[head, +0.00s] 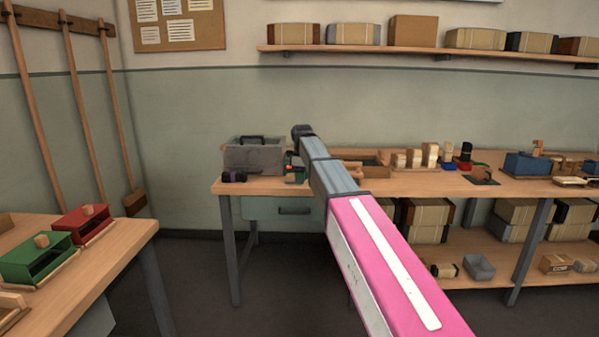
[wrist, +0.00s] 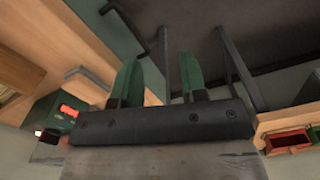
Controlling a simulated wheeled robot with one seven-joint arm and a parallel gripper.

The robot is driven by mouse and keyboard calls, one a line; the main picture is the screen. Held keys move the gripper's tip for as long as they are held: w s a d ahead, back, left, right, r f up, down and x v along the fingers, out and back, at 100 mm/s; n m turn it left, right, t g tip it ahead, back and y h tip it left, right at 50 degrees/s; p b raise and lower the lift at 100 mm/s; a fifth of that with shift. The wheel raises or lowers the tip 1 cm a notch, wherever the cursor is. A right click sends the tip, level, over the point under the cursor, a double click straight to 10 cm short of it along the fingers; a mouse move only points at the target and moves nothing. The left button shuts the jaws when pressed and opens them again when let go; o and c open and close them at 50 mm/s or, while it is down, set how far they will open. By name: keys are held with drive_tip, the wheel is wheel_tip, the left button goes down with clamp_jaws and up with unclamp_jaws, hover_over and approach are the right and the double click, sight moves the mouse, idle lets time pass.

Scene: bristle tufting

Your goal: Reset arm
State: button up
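My arm reaches forward over the workbench (head: 330,187) in the head view, with a pink link and grey links ending in a dark joint. My gripper shows in the wrist view (wrist: 161,75). Its two green fingers stand apart with nothing between them, so it is open and empty. In the head view I cannot make out the fingers. Dark floor lies beyond the fingers in the wrist view.
A grey toolbox (head: 254,155) and a green device with a red display (head: 294,170) stand near my arm's far end; the device shows in the wrist view (wrist: 60,115). Red (head: 80,225) and green (head: 37,258) boxes sit on the left table. A shelf (head: 400,49) holds several boxes.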

drive_tip(key=s+d+f+m, duration=0.4)
drive_tip(key=s+d+f, duration=0.2)
drive_tip(key=s+f, duration=0.4)
drive_tip(key=s+d+f+m, duration=0.5)
drive_tip(key=s+d+f, duration=0.1)
drive_tip(key=s+f, duration=0.4)
drive_tip(key=s+d+f+m, duration=0.5)
drive_tip(key=s+d+f, duration=0.1)
drive_tip(key=s+f, duration=0.4)
drive_tip(key=shift+f, duration=0.7)
